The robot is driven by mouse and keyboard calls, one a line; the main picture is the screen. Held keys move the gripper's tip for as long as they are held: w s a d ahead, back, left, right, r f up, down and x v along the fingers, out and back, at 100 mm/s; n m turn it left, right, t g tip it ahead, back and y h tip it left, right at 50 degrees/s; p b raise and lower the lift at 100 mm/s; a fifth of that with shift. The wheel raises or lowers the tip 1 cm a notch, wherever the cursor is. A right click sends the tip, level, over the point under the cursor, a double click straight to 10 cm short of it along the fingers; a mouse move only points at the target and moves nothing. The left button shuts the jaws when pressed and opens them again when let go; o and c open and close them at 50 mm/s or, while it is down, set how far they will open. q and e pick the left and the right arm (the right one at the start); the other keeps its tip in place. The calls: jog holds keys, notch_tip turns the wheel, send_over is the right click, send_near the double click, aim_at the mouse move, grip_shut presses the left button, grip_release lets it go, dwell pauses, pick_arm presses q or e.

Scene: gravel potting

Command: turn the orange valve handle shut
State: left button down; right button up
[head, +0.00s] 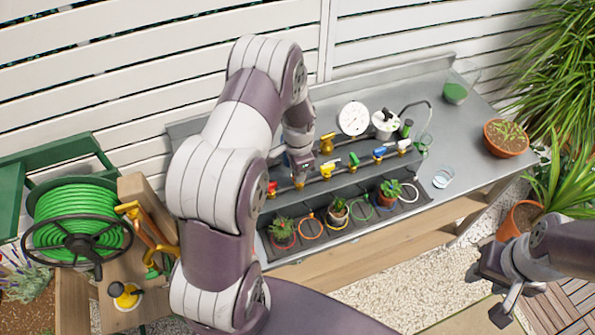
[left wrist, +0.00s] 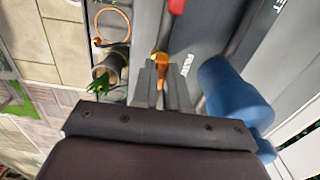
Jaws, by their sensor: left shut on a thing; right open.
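The orange valve handle (left wrist: 161,60) shows between the fingertips of my left gripper (left wrist: 161,75) in the left wrist view. The gripper is shut on it. The red handle also shows at the top of the left wrist view (left wrist: 176,6). My right gripper (head: 493,283) is open and empty at the lower right, away from the bench.
Green (head: 354,159) and blue (head: 380,151) handles stand farther along the row. Several small potted plants and coloured rings sit in a tray (head: 350,236) in front. A white gauge (head: 353,118) stands behind. A green hose reel (head: 78,220) is at the left.

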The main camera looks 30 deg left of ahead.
pick_arm(q)
jog(key=shift+w, duration=0.15)
dwell(0.3)
jog(key=c, duration=1.1)
grip_release()
jog(key=shift+c, duration=0.2)
jog(key=shift+w+d, duration=0.15)
jog(key=shift+r, duration=0.25)
notch_tip(320, 180, up, 12)
jog(key=b, duration=0.3)
